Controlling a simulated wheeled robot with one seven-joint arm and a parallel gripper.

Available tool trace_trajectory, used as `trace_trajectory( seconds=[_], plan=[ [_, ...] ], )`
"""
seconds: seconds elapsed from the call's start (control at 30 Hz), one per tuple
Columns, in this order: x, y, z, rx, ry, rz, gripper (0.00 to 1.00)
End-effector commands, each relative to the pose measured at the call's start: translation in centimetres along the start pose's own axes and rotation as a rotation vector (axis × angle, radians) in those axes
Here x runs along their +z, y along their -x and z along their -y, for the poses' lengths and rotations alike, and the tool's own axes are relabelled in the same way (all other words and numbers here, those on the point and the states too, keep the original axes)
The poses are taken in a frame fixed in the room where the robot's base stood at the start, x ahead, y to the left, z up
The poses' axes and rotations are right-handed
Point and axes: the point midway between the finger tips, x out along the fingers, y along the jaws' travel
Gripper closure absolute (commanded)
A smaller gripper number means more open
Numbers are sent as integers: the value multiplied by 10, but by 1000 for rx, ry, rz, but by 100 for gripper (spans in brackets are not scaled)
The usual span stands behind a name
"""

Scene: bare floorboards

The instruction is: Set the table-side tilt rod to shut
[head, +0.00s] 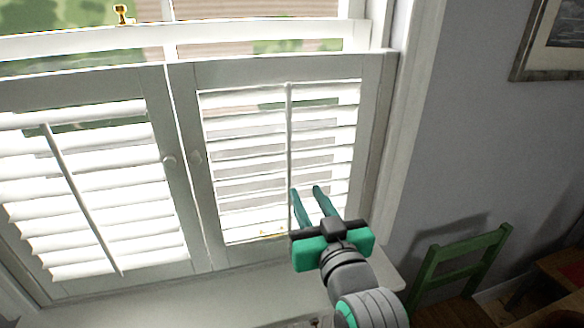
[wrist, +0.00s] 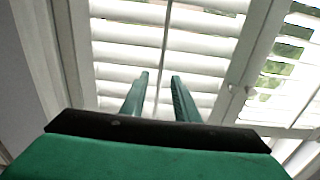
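The right shutter panel (head: 376,120) is beside the wall nearest the table and chair. Its thin white tilt rod (head: 289,130) runs down the middle of the slats. The slats (head: 240,143) are partly open, with the outside showing through gaps. My gripper (head: 306,189) is in front of this panel's lower half, its teal fingers apart and empty. In the wrist view the rod (wrist: 166,45) shows between the two fingertips (wrist: 160,76), beyond them. I cannot tell how far the fingers are from the rod.
The left shutter panel (head: 176,190) has its own tilt rod (head: 78,190). Small knobs (head: 169,161) flank the seam between panels. A sill (head: 240,300) runs below. A green chair (head: 462,262) and a wooden table (head: 565,268) stand at right. A picture frame (head: 545,76) hangs on the wall.

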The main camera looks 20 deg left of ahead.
Motion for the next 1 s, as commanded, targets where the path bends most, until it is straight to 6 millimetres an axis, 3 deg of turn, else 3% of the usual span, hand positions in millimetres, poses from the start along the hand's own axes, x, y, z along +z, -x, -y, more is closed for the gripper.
trace_trajectory(
  seconds=[0.27, 0.7, 1.0],
  plan=[
    [-11, -11, 5, -16, 19, 2, 72],
    [-10, -84, 5, -14, 19, 3, 72],
    [-10, -107, 5, -13, 18, 1, 72]
  ],
)
